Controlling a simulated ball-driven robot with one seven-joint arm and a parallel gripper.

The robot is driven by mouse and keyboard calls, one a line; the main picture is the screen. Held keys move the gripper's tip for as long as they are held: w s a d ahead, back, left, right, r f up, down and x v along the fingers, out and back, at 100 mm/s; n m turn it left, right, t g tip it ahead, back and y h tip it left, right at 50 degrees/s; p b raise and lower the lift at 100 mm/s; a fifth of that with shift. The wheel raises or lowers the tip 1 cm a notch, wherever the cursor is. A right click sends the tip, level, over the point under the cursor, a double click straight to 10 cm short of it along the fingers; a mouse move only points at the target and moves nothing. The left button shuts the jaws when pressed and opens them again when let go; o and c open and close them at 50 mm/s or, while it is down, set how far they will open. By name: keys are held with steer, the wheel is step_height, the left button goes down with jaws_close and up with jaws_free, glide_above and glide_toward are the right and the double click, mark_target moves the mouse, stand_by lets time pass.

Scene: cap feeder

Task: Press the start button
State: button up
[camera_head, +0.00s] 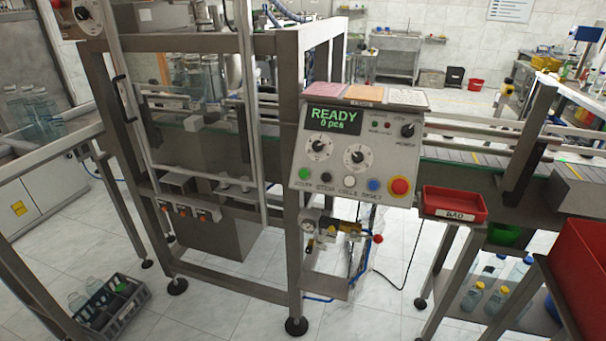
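A grey control panel (378,150) is mounted on the right front post of the machine frame. Its green display (335,119) reads "READY 0 pcs". A green button (304,174), which looks like the start button, is at the left end of the bottom row. The label under it is too small to read surely. To its right are a black button (326,178), a white button (349,181), a blue button (374,185) and a large red button (399,187) on a yellow base. Two dials sit above the row. My gripper is not in view.
A red tray (454,204) marked "BAD" stands right of the panel. A larger red bin (584,270) is at the right edge. A crate with bottles (104,303) is on the floor at lower left. Open tiled floor (225,315) lies in front of the machine.

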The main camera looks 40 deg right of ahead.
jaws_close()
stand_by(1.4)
